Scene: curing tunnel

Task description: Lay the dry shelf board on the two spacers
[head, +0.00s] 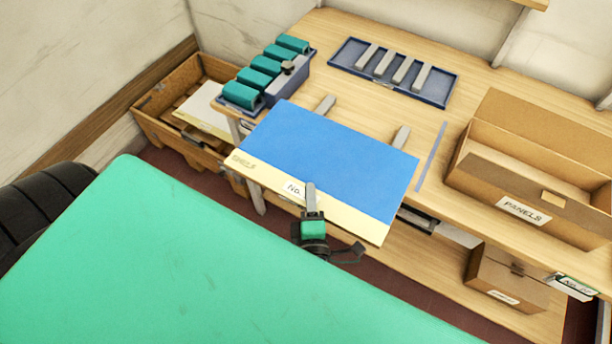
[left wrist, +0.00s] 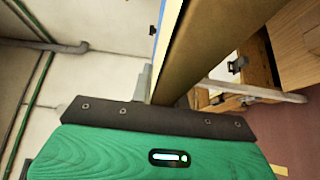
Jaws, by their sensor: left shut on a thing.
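The shelf board (head: 330,155) has a blue top with a cream strip along its front, which carries a "No." label. It lies roughly flat over the front of the bench, its near edge jutting past the bench edge. My left gripper (head: 312,198) is shut on the middle of this near edge, one finger on top. Two grey spacers, the left one (head: 325,104) and the right one (head: 401,137), stick out from under its far edge; their near parts are hidden. I cannot tell whether the board touches them. My right gripper is not in view.
A blue tray (head: 436,102) with several grey bars stands at the back. A rack of teal blocks (head: 257,80) is close to the board's left. A PANELS box (head: 500,200) stands right. A wooden crate (head: 165,140) is on the left, another box (head: 507,278) below.

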